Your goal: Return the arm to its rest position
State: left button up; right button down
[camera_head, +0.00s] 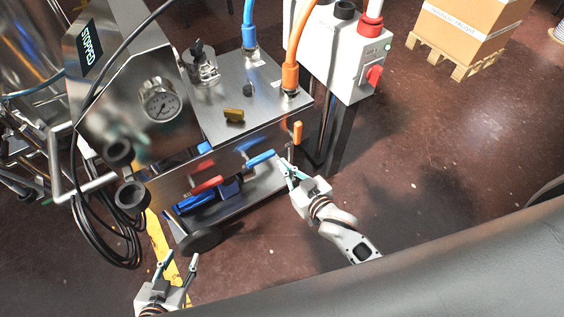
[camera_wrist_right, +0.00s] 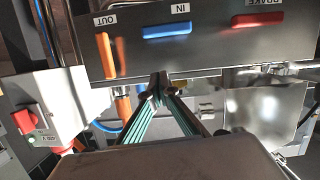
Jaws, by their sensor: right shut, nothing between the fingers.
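My right gripper (camera_head: 286,163) is in front of the steel machine, close to the right end of a blue handle (camera_head: 261,158). Its fingers are shut with nothing between them; in the right wrist view the fingertips (camera_wrist_right: 160,80) meet below the front panel. I cannot tell from the head view whether they touch the handle. In the right wrist view they look apart from the blue handle (camera_wrist_right: 167,30), labelled IN. My left gripper (camera_head: 180,258) is at the bottom left of the head view, with its fingers spread and empty above the floor.
The steel machine (camera_head: 225,105) carries an orange handle (camera_head: 297,131) and a red handle (camera_head: 207,186). A grey control box (camera_head: 325,50) with a red switch (camera_head: 374,75) stands right of it. Black cables (camera_head: 95,235) hang at left.

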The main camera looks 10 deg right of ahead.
dwell(0.4)
jog(key=s+d+f+g+h+p, duration=0.1)
jog(key=s+d+f+g, duration=0.1)
jog(key=s, duration=0.7)
jog(key=s+d+f+g, duration=0.2)
jog(key=s+d, duration=0.3)
jog(key=s, duration=0.5)
jog(key=shift+f+h+p, duration=0.4)
jog(key=shift+f, duration=0.1)
